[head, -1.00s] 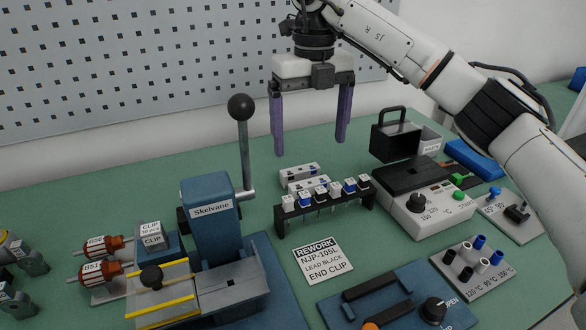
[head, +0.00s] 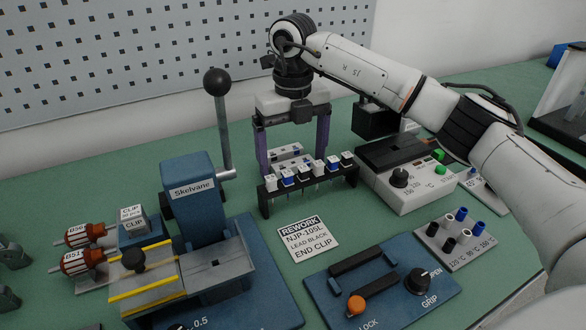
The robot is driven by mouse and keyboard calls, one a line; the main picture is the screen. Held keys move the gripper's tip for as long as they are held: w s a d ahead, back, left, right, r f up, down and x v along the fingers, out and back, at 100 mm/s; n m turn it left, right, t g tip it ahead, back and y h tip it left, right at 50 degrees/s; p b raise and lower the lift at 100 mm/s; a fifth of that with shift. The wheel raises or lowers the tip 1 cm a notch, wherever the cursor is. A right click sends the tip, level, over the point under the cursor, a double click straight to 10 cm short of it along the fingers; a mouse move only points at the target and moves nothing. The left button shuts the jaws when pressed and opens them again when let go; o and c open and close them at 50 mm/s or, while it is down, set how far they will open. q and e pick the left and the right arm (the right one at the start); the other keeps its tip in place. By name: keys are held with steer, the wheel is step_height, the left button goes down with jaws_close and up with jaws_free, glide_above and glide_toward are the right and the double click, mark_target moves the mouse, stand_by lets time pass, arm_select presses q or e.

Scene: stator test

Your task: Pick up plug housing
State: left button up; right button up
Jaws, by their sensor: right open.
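A black rack (head: 312,184) holds a row of small plug housings with white, blue and black tops, such as a white plug housing (head: 270,184) at its left end and a blue one (head: 287,178) beside it. Thin leads hang below them. White blocks (head: 287,152) with blue parts lie just behind the rack. My right gripper (head: 294,158) points down with its two purple fingers spread wide, behind the rack and around the white blocks. The rack hides the fingertips, and I see nothing held. My left gripper is not in view.
A blue press (head: 191,212) with a tall black-knobbed lever (head: 217,85) stands left of the rack. A rework card (head: 307,240) lies in front. A heater box (head: 405,175) stands to the right, a blue grip fixture (head: 380,280) at the front.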

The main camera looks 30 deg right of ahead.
steer(key=c, duration=1.1)
steer(key=shift+r+p, duration=0.5)
steer(key=shift+r, duration=4.6)
